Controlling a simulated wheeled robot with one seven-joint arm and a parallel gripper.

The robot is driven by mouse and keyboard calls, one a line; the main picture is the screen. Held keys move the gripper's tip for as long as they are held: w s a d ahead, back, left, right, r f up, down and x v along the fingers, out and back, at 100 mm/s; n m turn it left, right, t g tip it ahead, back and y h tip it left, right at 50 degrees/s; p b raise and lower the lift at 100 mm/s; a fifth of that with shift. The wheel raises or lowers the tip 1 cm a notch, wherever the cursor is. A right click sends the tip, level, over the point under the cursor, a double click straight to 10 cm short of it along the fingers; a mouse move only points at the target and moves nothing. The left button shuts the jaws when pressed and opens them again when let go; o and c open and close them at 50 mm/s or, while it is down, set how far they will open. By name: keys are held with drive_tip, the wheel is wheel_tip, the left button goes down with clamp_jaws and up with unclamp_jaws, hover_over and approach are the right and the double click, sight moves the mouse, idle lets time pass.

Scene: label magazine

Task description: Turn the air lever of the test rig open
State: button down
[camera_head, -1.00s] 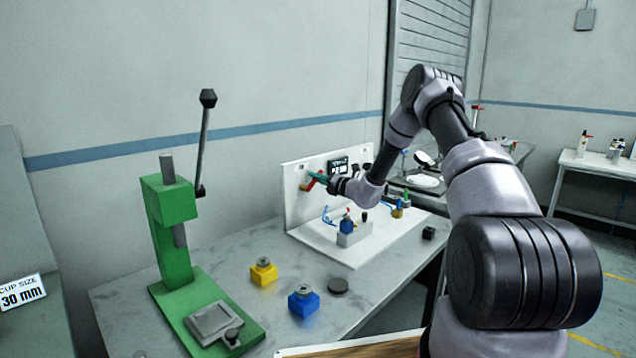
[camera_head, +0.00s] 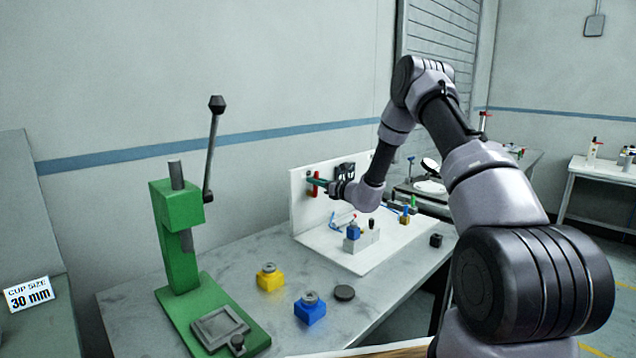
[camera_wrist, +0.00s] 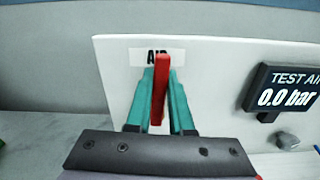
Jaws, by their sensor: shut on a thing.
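The test rig is a white panel (camera_head: 301,212) standing on a white base on the bench. Its red air lever (camera_wrist: 161,88) is below the AIR label (camera_wrist: 141,57) in the wrist view and points upright there. In the head view the lever (camera_head: 316,183) also looks near upright. My gripper (camera_wrist: 159,82) has teal fingers shut on the lever, one on each side. In the head view my gripper (camera_head: 320,184) reaches the panel from the right. The display (camera_wrist: 288,92) reads TEST AIR, 0.0 bar. The lever's pivot is hidden behind my fingers.
A green press (camera_head: 180,250) with a long handle stands at left. A yellow block (camera_head: 269,281), a blue block (camera_head: 311,313) and a dark disc (camera_head: 344,292) lie on the bench (camera_head: 135,315). A white fixture (camera_head: 360,241) with a blue part stands on the rig base.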

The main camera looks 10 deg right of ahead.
drive_tip(key=shift+s+a+f+n, duration=0.1)
drive_tip(key=shift+s+n, duration=0.05)
drive_tip(key=shift+n, duration=0.25)
idle(0.3)
drive_tip(key=c, duration=0.8)
unclamp_jaws()
drive_tip(key=shift+a, duration=0.1)
drive_tip(key=v, duration=1.1)
